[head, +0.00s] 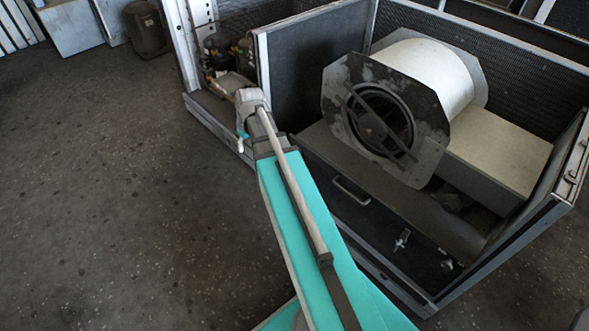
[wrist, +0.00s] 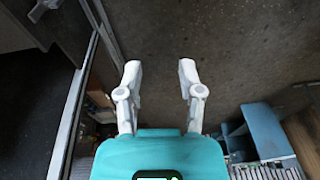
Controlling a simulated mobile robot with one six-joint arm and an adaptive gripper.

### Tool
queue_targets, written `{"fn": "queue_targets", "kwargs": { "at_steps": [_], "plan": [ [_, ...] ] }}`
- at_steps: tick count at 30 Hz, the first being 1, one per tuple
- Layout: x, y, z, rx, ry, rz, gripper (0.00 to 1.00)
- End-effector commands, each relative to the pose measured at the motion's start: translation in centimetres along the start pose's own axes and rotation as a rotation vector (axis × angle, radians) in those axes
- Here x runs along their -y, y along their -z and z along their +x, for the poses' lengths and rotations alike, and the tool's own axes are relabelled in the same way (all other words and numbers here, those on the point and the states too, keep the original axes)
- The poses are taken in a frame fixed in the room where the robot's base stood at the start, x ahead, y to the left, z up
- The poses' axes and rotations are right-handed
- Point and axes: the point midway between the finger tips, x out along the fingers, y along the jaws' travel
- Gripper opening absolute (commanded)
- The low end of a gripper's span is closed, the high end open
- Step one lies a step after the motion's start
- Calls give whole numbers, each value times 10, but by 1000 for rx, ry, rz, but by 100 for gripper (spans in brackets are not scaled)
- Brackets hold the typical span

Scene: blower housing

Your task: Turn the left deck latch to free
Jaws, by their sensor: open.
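Two small metal fittings that look like latches sit on the dark deck at the front of the housing in the head view. The left one (head: 401,240) looks like a small pale lever, and the right one (head: 447,264) is shorter and rounder. Their exact turn positions are too small to tell. My gripper (wrist: 160,72) is open and empty in the wrist view, pointing over bare floor just outside a metal frame edge. In the head view my arm reaches to the housing's left end, well away from both fittings, and the fingers are mostly hidden.
The blower drum (head: 440,75) with its octagonal end plate stands in the open housing. A bar handle (head: 350,190) is on the front panel. An upright panel (head: 310,75) stands left of the drum. The floor (head: 110,200) on the left is clear.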

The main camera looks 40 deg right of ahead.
Motion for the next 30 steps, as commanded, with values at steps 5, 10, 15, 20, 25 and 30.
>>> {"fn": "queue_targets", "kwargs": {
  "at_steps": [5, 10, 15, 20, 25, 30],
  "plan": [
    [-50, 2, 43, -39, -2, -4, 49],
    [-95, 1, 72, -76, -8, -12, 49],
    [-142, -3, 100, -113, -18, -21, 49],
    [-186, -10, 125, -148, -31, -27, 49],
    [-227, -19, 145, -179, -49, -34, 49],
    [-253, -26, 156, -198, -60, -40, 49]
  ]
}}
